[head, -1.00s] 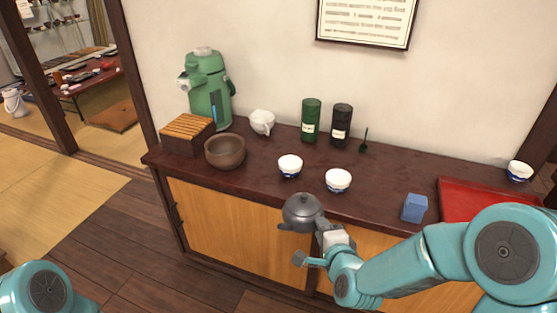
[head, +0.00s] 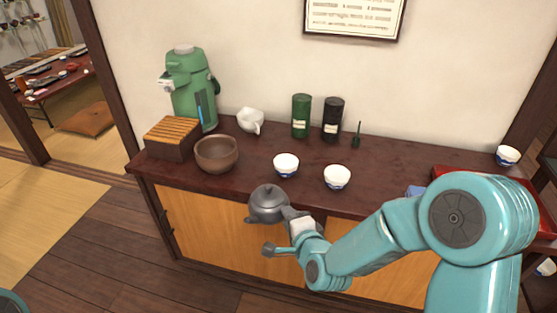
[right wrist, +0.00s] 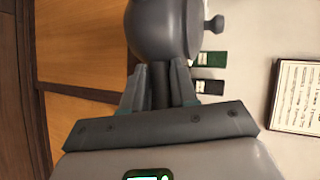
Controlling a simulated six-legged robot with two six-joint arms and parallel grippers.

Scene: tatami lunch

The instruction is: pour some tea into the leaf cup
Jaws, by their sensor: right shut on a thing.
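My right gripper (head: 291,214) is shut on the handle of a dark grey teapot (head: 267,203), which it holds in front of the counter's front edge. In the right wrist view the teapot (right wrist: 165,28) is above the fingers (right wrist: 160,82), with its handle between them. The teapot looks about upright in the head view. Two white cups with blue bases stand on the counter, one cup (head: 286,166) just behind the teapot and another cup (head: 337,178) to its right. I cannot tell which cup has a leaf. My left gripper is out of view.
The dark counter (head: 240,186) also bears a brown bowl (head: 216,155), slatted box (head: 170,140), green dispenser (head: 190,88), white pitcher (head: 250,121), green canister (head: 301,116) and black canister (head: 332,120). A red tray (head: 440,172), blue block (head: 416,191) and third cup (head: 508,156) are at right.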

